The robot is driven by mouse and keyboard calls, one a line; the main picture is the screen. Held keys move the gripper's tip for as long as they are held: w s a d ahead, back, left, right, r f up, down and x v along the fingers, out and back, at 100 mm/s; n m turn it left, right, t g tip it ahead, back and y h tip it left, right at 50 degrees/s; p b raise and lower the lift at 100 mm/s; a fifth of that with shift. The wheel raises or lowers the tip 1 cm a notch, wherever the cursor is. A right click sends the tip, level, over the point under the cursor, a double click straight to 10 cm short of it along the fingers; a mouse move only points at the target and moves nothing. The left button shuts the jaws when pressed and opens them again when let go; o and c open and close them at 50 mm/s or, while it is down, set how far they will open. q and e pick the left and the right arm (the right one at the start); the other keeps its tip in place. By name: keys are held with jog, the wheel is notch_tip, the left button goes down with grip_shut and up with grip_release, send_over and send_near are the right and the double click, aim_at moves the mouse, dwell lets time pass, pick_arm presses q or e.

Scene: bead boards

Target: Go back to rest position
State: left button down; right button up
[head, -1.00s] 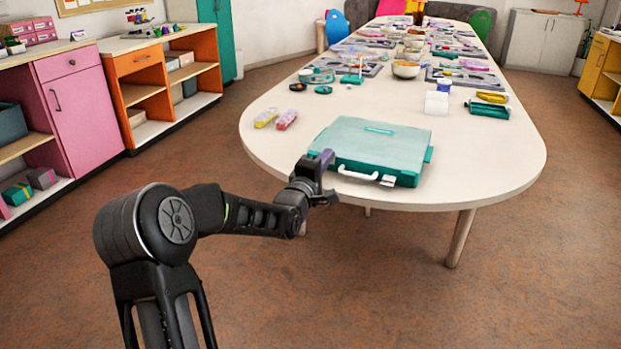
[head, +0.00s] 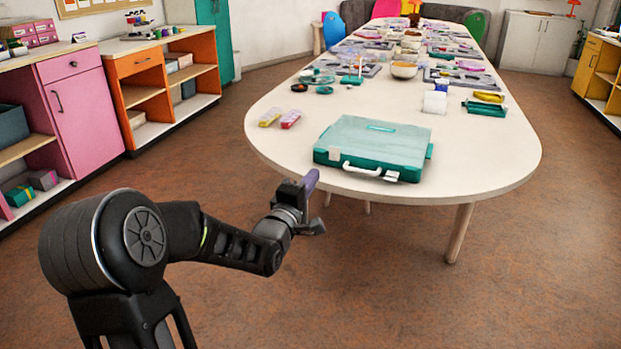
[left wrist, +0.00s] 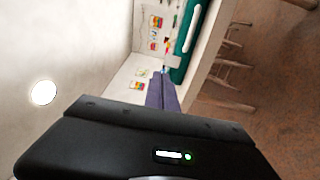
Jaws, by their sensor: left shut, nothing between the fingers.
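My left gripper (head: 311,181) is in front of the near rounded end of the long table, just left of the teal case. Its purple fingers are shut with nothing between them. They also show in the left wrist view (left wrist: 162,90). The case (head: 372,148) is closed and lies flat on the table, its white handle facing me. In the left wrist view, part of the case (left wrist: 186,50) appears at the top. The gripper looks apart from the case. My right gripper is not in view.
The long cream table (head: 480,165) holds two small boxes, yellow and pink (head: 290,119), a white box (head: 435,102), a teal tray (head: 485,108) and several bead boards farther back. A pink cabinet (head: 82,105) and an orange shelf (head: 140,95) stand at left. The floor (head: 370,290) around my arm is clear.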

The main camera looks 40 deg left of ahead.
pick_arm(q)
jog(key=shift+s, duration=0.15)
dwell(0.5)
notch_tip(320, 180, down, 14)
jog(key=s+d+m+g, duration=0.1)
jog(key=s+m+g, duration=0.1)
jog(key=m+g, duration=0.3)
jog(key=s+d+f+m+g+h, duration=0.2)
jog(key=d+f+m, duration=0.1)
jog(key=d+f, duration=0.4)
jog(key=s+d+f+m+g+h, duration=0.25)
jog(key=d+f, duration=0.25)
jog(key=f, duration=0.5)
jog(key=s+d+f+m+g+h, duration=0.3)
jog(key=s+d+f+m+g, duration=0.15)
jog(key=s+d+f, duration=0.7)
jog(key=s+d+f+m+g+h, duration=0.1)
jog(key=s+d+f+m+g, duration=0.3)
jog(key=s+d, duration=0.85)
notch_tip(320, 180, up, 24)
jog(key=p, duration=2.4)
jog(key=shift+w+d+f, duration=0.15)
jog(key=shift+w+d, duration=0.1)
jog(key=shift+d, duration=0.2)
